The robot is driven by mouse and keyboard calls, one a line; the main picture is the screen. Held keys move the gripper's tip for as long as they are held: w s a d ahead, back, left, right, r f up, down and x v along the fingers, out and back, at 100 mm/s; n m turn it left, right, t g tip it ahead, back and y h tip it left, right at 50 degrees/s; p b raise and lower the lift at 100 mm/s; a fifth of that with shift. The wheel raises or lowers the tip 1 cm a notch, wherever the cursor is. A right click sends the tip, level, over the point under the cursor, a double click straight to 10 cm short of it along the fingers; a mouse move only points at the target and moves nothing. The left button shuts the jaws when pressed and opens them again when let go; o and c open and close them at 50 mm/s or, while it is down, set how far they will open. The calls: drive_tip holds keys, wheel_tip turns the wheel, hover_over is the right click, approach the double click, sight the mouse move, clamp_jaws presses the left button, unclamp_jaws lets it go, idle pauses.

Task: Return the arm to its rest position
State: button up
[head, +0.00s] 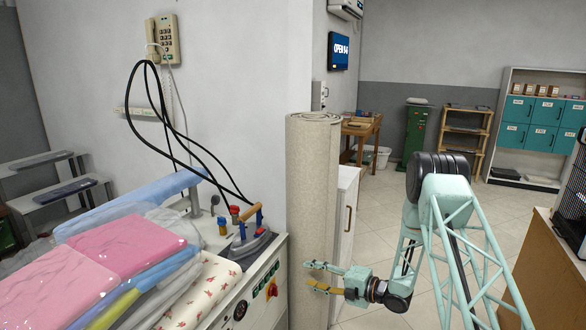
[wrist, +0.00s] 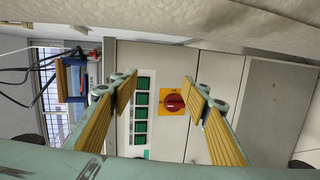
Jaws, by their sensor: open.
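My gripper (head: 322,277) is at the end of my pale green arm, low in front of the rolled carpet (head: 314,210) in the head view. Its fingers point left, toward the control panel of the ironing station. In the wrist view my gripper (wrist: 160,95) has its two yellow-padded fingers spread wide with nothing between them. Beyond the gap is the panel with a red knob on a yellow plate (wrist: 173,102) and a row of green buttons (wrist: 141,110). I cannot tell the exact distance to the panel.
The ironing station (head: 262,300) at left carries folded clothes (head: 110,250) and an iron (head: 250,243). A white cabinet (head: 347,215) stands behind the carpet roll. A wooden counter (head: 548,270) is at right. Tiled floor (head: 385,205) is open toward the back.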

drive_tip(key=w+d+r+m+t+h, duration=0.1)
drive_tip(key=w+d+r+m+h, duration=0.25)
drive_tip(key=r, duration=0.65)
drive_tip(key=w+d+r+m+t+h, duration=0.1)
drive_tip(key=d+r+m+h, duration=0.4)
drive_tip(key=r, duration=0.6)
drive_tip(key=s+d+r+m+g+h, duration=0.1)
drive_tip(key=s+d+r+m+h, duration=0.15)
drive_tip(key=s+d+r, duration=0.4)
drive_tip(key=s+d+r+m+h, duration=0.2)
drive_tip(key=s+d+r+m, duration=0.15)
drive_tip(key=s+r, duration=0.6)
drive_tip(key=s+r+m+g+h, duration=0.1)
drive_tip(key=s+r+m, duration=0.25)
drive_tip(key=s, duration=0.45)
drive_tip(key=s+d+r+m+g, duration=0.1)
drive_tip(key=s+r+m, duration=0.1)
drive_tip(key=s+r, duration=0.35)
drive_tip(key=s+r+m+g+h, duration=0.1)
drive_tip(key=s+r+m, duration=0.15)
drive_tip(key=s, duration=0.75)
drive_tip(key=s+a+f+m+g+y, duration=0.1)
drive_tip(key=s+a+m, duration=0.2)
drive_tip(key=s, duration=1.2)
drive_tip(key=s+a+f+m+g+y, duration=0.1)
drive_tip(key=s+a+m, duration=0.2)
drive_tip(key=s, duration=1.2)
drive_tip(key=shift+s+g, duration=0.4)
